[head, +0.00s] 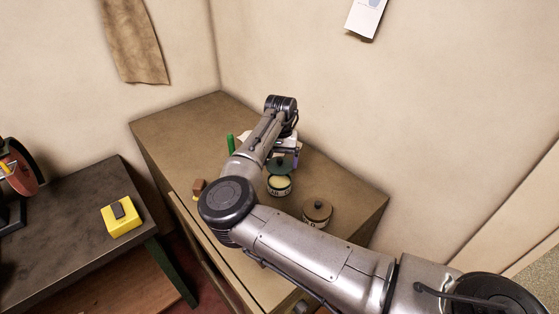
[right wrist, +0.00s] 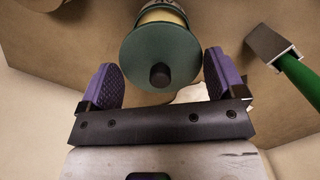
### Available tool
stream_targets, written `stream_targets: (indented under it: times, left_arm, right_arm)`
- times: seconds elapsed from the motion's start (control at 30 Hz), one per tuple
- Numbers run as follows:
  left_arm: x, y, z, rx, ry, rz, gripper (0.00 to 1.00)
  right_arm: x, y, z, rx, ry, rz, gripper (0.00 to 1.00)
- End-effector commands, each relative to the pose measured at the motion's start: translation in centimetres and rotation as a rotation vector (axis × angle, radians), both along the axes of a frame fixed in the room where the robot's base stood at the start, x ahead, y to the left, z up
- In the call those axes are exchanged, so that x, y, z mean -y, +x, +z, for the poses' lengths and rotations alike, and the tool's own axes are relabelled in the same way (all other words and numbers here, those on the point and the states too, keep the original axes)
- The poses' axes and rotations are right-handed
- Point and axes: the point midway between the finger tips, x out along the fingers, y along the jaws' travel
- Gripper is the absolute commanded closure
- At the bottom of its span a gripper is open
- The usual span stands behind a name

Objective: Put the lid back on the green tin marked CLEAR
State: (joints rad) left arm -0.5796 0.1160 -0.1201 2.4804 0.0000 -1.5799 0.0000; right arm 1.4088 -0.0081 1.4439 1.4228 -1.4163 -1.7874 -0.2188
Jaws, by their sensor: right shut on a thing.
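The dark green lid (head: 282,164), a disc with a black knob, is between the purple fingers of my right gripper (head: 287,152). In the right wrist view the fingers (right wrist: 162,78) are at opposite edges of the lid (right wrist: 138,62), with its knob facing the camera. The open green tin (head: 279,188) stands on the cabinet top, with pale contents and a cream label whose lettering is only partly legible. The lid is above and behind the tin's mouth, apart from it in the head view. In the right wrist view the lid hides most of the tin (right wrist: 160,14). My left gripper is out of view.
A second tin with a brown lid (head: 317,209) stands to the right, near the green tin. A green-handled tool (right wrist: 298,76) with a metal head lies nearby. A small brown block (head: 198,186) is at the left edge. A yellow box (head: 122,216) sits on the dark bench (head: 70,205).

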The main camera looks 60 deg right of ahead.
Motion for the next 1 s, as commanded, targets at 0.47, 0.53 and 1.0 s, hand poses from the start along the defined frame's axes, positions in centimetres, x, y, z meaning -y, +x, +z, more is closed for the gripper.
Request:
stream_targets:
  times: [0.47,0.53,1.0]
  left_arm:
    - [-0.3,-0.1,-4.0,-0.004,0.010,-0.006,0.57]
    - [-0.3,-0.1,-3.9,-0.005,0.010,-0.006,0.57]
    - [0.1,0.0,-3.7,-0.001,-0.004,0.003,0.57]
  right_arm:
    - [0.0,0.0,-3.3,-0.001,0.000,0.001,0.33]
    - [0.0,0.0,-3.8,-0.001,0.001,0.002,0.33]
    - [0.0,0.0,-5.2,0.001,0.000,0.001,0.33]
